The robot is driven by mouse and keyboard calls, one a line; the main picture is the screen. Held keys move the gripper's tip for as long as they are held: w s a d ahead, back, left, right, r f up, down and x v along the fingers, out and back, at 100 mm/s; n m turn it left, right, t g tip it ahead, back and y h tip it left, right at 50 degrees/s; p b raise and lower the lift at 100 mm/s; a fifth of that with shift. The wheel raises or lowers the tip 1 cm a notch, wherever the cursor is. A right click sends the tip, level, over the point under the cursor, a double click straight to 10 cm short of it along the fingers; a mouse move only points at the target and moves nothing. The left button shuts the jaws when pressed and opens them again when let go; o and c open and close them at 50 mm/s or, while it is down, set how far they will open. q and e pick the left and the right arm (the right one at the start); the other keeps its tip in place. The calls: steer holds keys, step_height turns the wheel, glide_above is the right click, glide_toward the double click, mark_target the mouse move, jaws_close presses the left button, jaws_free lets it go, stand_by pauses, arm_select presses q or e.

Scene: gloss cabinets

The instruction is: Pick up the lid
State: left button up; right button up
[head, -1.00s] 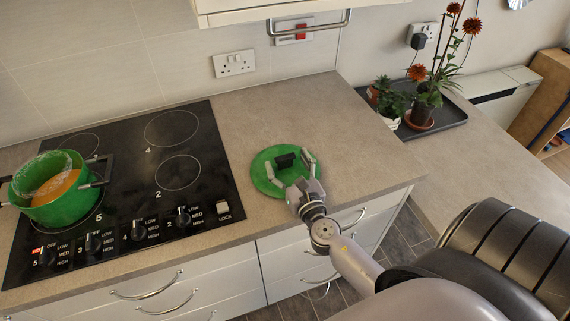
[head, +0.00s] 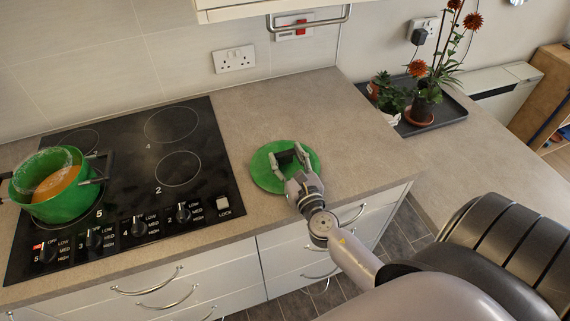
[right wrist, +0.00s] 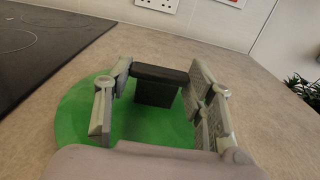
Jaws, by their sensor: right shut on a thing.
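The green round lid (head: 261,175) lies on the worktop right of the hob. Its black handle (right wrist: 158,88) stands up at its middle in the right wrist view. My right gripper (head: 287,156) reaches over the lid from the front, with its fingers closed on the two sides of the handle. The lid looks flat on the worktop; I see no clear gap under it. My left gripper is not in view.
A green pot (head: 65,205) with orange contents stands on the black hob (head: 130,185) at the left. Potted plants stand on a dark tray (head: 440,116) at the right. The worktop (head: 310,100) behind the lid is clear. A cabinet rail (head: 310,22) hangs above.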

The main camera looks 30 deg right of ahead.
steer(key=c, duration=0.5)
steer(key=shift+r, duration=0.1)
steer(key=shift+c, duration=0.3)
steer(key=shift+r, duration=0.1)
